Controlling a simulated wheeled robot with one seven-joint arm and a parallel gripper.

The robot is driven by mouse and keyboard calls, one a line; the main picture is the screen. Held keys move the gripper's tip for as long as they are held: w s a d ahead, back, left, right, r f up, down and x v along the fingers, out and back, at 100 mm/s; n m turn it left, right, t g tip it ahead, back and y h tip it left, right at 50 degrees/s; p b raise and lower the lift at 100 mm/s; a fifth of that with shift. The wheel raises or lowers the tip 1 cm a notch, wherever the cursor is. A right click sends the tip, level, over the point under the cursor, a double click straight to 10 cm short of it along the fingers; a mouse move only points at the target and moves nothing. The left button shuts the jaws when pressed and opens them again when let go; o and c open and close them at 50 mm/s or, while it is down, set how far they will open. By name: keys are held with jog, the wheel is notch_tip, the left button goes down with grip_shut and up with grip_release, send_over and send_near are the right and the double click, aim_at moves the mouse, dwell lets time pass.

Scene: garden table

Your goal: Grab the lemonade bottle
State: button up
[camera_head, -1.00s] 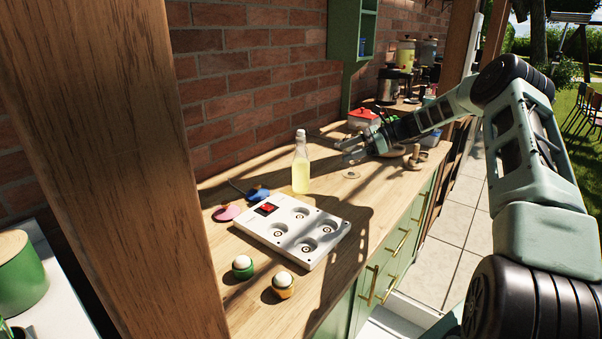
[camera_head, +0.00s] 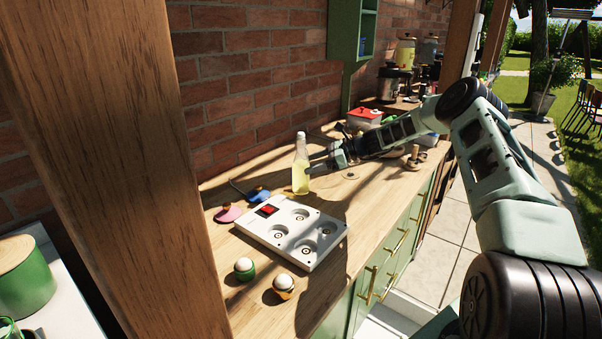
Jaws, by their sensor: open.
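The lemonade bottle (camera_head: 300,172) stands upright on the wooden counter. It is clear glass with a pale cap and yellow liquid in its lower part. My gripper (camera_head: 312,168) is open, at the right side of the bottle, reaching in from the right at about mid-height. Its fingertips are at or very near the glass. I cannot tell whether they touch it or lie on both sides of it.
A white panel (camera_head: 258,234) with round sockets lies in front of the bottle. Pink (camera_head: 228,213) and blue (camera_head: 259,194) objects lie left. Two white-topped cups (camera_head: 244,268) stand nearer. A wooden post (camera_head: 120,150) blocks the left.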

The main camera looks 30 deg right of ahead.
aim_at(301, 138)
jog(key=x, duration=0.1)
jog(key=p+x, duration=0.1)
jog(key=x, duration=0.2)
jog(key=shift+s+a+r, duration=0.2)
jog(key=shift+r, duration=0.05)
jog(key=shift+w+a+f, duration=0.15)
jog(key=shift+w+f, duration=0.05)
jog(key=shift+r, duration=0.1)
jog(key=c, duration=1.5)
jog(key=shift+o, duration=0.2)
jog(key=shift+r, duration=0.2)
jog(key=shift+r+b, duration=0.75)
jog(key=shift+r, duration=3.9)
